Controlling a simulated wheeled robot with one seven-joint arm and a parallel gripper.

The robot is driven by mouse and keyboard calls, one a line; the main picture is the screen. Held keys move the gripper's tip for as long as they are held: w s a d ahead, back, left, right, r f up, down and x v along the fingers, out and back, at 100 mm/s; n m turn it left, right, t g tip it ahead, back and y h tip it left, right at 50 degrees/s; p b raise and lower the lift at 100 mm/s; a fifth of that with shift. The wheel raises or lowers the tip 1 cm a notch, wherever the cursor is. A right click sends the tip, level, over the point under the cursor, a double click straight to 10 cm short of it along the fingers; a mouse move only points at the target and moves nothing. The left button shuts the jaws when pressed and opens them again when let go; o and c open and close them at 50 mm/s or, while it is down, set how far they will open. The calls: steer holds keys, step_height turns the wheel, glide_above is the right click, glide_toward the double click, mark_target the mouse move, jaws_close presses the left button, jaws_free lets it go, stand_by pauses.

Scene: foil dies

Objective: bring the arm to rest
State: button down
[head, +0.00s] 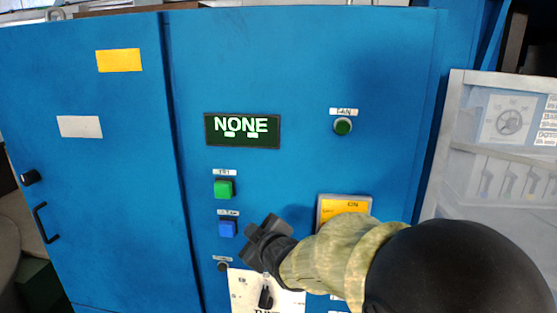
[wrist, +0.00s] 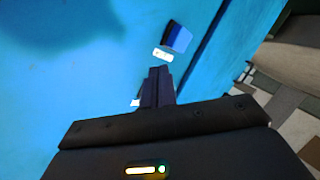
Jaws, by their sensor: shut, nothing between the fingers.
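My arm reaches in from the lower right of the head view. My gripper (head: 262,228) is in front of the blue cabinet panel (head: 290,60), just right of the blue button (head: 227,228). In the wrist view my gripper (wrist: 158,72) has its fingers together with nothing between them. The blue button (wrist: 178,38) and its white label show just beyond the fingertips. Whether the fingertips touch the panel I cannot tell. My forearm hides part of the panel's lower right.
A display (head: 242,130) reads "NONE". A green button (head: 223,189) sits above the blue one, and a round green button (head: 342,127) is at upper right. A yellow-screened box (head: 343,206) is close behind my arm. A grey-white panel (head: 500,150) stands at right.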

steer(key=s+d+f+m+g+h+b, duration=0.1)
steer(key=s+d+f+m+g+h, duration=0.3)
steer(key=d+f, duration=0.5)
steer(key=s+d+f+m+g+h, duration=0.25)
steer(key=s+d+f+m, duration=0.35)
steer(key=d, duration=0.5)
steer(key=s+d+f+m+g, duration=0.3)
steer(key=s+d+f+m, duration=0.1)
steer(key=s, duration=0.5)
steer(key=shift+s+d+h+b, duration=0.3)
steer(key=shift+h+b, duration=0.05)
steer(key=shift+b, duration=0.05)
steer(key=shift+a+f+g, duration=0.1)
steer(key=shift+a+g, duration=0.1)
steer(key=shift+g, duration=0.05)
